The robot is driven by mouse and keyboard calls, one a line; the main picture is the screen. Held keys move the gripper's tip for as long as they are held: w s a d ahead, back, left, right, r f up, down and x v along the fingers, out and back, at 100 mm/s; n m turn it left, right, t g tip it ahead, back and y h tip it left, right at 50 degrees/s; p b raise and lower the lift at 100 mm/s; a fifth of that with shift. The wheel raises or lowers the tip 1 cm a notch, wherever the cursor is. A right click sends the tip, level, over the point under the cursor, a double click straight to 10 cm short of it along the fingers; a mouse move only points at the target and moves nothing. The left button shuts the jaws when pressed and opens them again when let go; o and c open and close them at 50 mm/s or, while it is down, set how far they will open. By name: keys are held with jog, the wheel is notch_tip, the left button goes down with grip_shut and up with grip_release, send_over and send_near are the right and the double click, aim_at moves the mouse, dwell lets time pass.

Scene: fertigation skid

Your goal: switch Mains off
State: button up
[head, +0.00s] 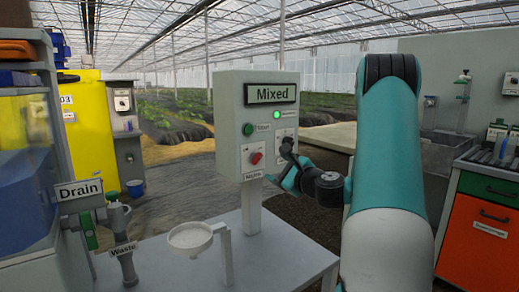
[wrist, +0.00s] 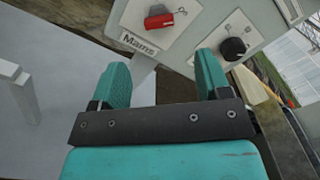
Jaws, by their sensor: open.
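The Mains switch (head: 255,158) is a red rotary knob on a white plate, low on the front of the grey control box (head: 229,130). In the wrist view the red knob (wrist: 158,18) sits above the "Mains" label (wrist: 139,43), beyond the fingertips. I cannot tell its setting for sure. A green lamp (head: 277,114) on the box is lit. My gripper (head: 284,180) is just below and right of the knob in the head view. In the wrist view my gripper (wrist: 163,62) is open, with nothing between its teal fingers and apart from the knob.
A black knob (wrist: 233,48) on its own plate is right of the red one, near the right fingertip. A green button (head: 248,129) is above the Mains plate. A white funnel (head: 190,236) stands on the bench (head: 262,268) at front left.

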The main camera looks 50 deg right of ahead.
aim_at(259, 159)
jog(key=p+x, duration=0.2)
jog(key=x, duration=0.8)
jog(key=shift+a, duration=0.15)
jog(key=shift+c, duration=0.4)
jog(key=c, duration=0.8)
jog(key=shift+c, duration=0.2)
jog(key=shift+f+n, duration=0.1)
jog(key=shift+n, duration=0.3)
jog(key=n+b, duration=1.5)
jog(key=n, duration=0.2)
jog(key=shift+b, duration=0.3)
